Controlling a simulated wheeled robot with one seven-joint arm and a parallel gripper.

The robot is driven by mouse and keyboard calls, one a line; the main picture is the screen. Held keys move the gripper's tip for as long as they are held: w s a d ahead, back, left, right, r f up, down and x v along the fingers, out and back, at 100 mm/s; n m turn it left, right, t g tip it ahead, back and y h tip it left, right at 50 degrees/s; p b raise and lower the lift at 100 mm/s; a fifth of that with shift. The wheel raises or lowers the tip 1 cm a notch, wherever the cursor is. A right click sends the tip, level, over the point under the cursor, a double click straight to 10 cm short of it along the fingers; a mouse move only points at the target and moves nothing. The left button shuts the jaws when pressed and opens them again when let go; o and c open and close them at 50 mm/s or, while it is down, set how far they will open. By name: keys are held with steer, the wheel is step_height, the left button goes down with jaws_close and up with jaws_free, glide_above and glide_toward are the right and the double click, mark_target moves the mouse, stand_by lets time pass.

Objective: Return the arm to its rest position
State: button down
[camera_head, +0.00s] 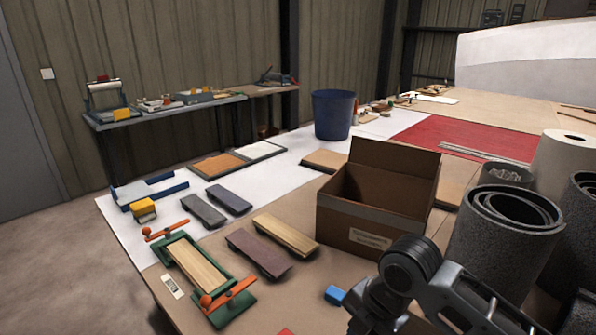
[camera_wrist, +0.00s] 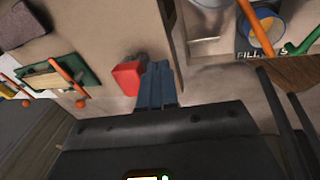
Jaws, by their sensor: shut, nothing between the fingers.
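My arm (camera_head: 405,275) reaches in at the lower right of the head view, in front of the open cardboard box (camera_head: 365,220). Its gripper end cannot be made out there. In the wrist view my gripper (camera_wrist: 156,66) shows as two blue-grey fingers lying side by side, shut with nothing between them. A red block (camera_wrist: 127,79) is just left of the fingers in that picture; whether they touch it I cannot tell. A small red corner (camera_head: 287,331) shows at the bottom edge of the head view, and a blue block (camera_head: 335,294) lies near my arm.
A green clamp jig (camera_head: 219,307) with orange knobs lies at the near left. Sanding blocks (camera_head: 257,254) lie behind it. Grey rolls (camera_head: 505,235) stand close right of the arm. A blue bin (camera_head: 333,115) stands farther back.

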steer(key=s+a+r+m+t+y, duration=0.2)
steer(key=a+r+m+t+y, duration=0.3)
steer(key=a, duration=0.4)
steer(key=s+a+r+m+t+y, duration=0.2)
steer(key=s+a+r+m+t, duration=0.1)
steer(key=a+m, duration=0.55)
steer(key=s+d+f+m+t+h, duration=0.2)
steer(key=s+d+m+h, duration=0.2)
steer(key=s+d+m, duration=0.4)
steer(key=s+d+f+m+t+h, duration=0.2)
steer(key=s+d+m+t+h, duration=0.15)
steer(key=s+d, duration=0.45)
steer(key=s+d+r+h, duration=0.1)
steer(key=s+d+r, duration=0.2)
steer(key=s+d, duration=0.2)
steer(key=s+d+r+h, duration=0.1)
steer(key=s+d+r, duration=0.2)
steer(key=s, duration=0.9)
steer(key=d, duration=0.3)
steer(key=shift+s+r+m, duration=0.15)
steer(key=shift+s+m, duration=0.1)
steer(key=shift+m, duration=0.15)
